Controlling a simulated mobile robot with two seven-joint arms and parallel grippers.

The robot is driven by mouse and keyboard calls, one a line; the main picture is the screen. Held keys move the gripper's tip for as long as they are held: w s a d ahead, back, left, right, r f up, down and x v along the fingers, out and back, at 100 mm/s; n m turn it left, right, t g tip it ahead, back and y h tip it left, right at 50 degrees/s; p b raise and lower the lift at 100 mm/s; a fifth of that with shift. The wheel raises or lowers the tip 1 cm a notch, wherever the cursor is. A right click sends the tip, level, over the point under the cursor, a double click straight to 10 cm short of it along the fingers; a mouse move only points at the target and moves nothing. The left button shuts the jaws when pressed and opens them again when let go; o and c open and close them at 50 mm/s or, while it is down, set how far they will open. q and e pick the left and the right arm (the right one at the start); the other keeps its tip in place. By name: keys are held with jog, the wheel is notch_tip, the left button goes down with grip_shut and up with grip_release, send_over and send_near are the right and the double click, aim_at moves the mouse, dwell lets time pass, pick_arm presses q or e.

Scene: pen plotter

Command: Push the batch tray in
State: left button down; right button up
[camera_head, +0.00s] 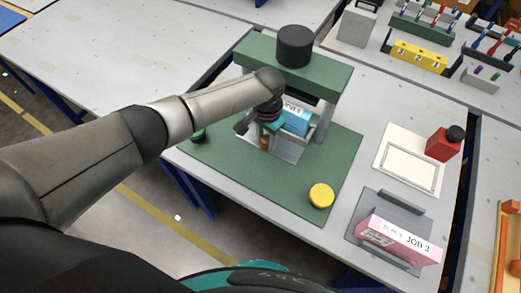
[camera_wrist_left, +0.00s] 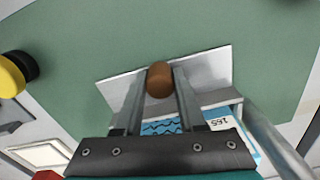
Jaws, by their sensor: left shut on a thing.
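The batch tray (camera_head: 288,152) is a light grey plate low in the green plotter (camera_head: 335,77), with a brown knob (camera_head: 265,144) at its front. A blue box (camera_head: 297,122) with a white label stands on the tray under the plotter's bridge. My left gripper (camera_head: 262,138) reaches in from the left and is shut on the knob. In the left wrist view the knob (camera_wrist_left: 160,80) sits between the two fingers, the tray (camera_wrist_left: 210,68) spreads either side, and the blue box (camera_wrist_left: 165,127) is partly hidden behind the gripper. My right gripper is out of view.
A yellow button (camera_head: 321,195) and a green button (camera_head: 198,136) stand on the green base (camera_head: 280,187). A pink JOB 2 box (camera_head: 398,240) lies on a grey stand at the right. A white framed pad (camera_head: 405,172) and a red bottle (camera_head: 441,147) are behind it.

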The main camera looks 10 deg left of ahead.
pick_arm(q)
jog(key=shift+w+d+f+b, duration=0.15)
jog(key=shift+w+b, duration=0.15)
jog(key=shift+w, duration=0.2)
jog(key=shift+w+d+r+b, duration=0.15)
jog(key=shift+w+b, duration=0.15)
jog(key=shift+w, duration=0.15)
jog(key=shift+w+r, duration=0.1)
jog(key=c, duration=0.5)
grip_release()
jog(key=shift+d, duration=0.1)
notch_tip(320, 180, up, 15)
jog(key=p, duration=0.3)
jog(key=shift+p, duration=0.35)
